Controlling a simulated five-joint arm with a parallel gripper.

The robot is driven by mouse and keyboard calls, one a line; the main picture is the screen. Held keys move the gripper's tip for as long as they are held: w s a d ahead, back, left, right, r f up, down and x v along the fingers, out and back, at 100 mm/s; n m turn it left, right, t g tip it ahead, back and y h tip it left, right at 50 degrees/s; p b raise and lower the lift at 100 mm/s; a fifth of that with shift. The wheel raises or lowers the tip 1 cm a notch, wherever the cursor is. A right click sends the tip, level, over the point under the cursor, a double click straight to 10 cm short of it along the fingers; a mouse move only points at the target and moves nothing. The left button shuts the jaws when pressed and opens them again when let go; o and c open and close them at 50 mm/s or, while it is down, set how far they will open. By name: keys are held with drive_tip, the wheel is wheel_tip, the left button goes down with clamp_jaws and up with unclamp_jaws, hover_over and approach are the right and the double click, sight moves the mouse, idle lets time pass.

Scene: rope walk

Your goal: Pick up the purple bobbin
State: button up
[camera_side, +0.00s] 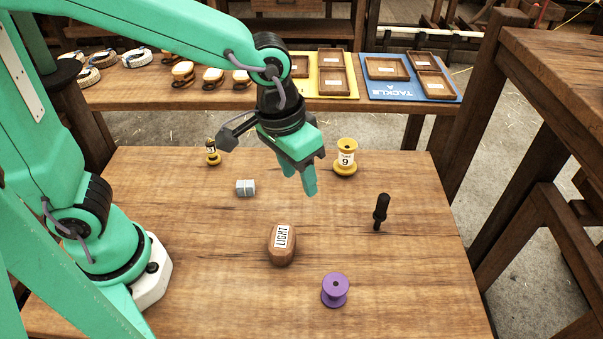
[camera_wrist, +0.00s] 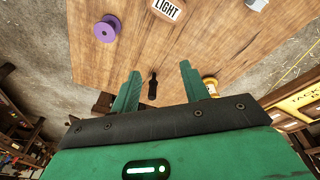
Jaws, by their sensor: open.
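The purple bobbin (camera_side: 335,290) stands upright on the wooden table near its front edge in the side view. It also shows at the upper left of the wrist view (camera_wrist: 107,29), whole and clear of other things. My gripper (camera_side: 302,183) hangs above the back middle of the table, well behind the bobbin and apart from it. In the wrist view its two green fingers (camera_wrist: 160,82) are spread with nothing held between them. A black-handled tool on the table shows beyond the gap.
On the table are a brown block marked LIGHT (camera_side: 282,245), a black-handled tool (camera_side: 380,211), a small grey block (camera_side: 245,188), a large yellow bobbin (camera_side: 345,158) and a small yellow one (camera_side: 212,152). A shelf with trays (camera_side: 388,68) stands behind. The table's right front is clear.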

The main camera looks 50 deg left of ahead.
drive_tip(key=g+y, duration=0.1)
drive_tip(key=g, duration=0.1)
hover_over(336, 283)
drive_tip(key=shift+m, duration=0.3)
drive_tip(key=f, duration=0.9)
drive_tip(key=shift+s+d, duration=0.1)
drive_tip(key=shift+s, duration=0.1)
drive_tip(key=shift+f, duration=1.25)
drive_tip(key=shift+f, duration=0.1)
drive_tip(key=shift+w+f, duration=0.15)
drive_tip(key=shift+f, duration=2.35)
drive_tip(key=c, duration=0.6)
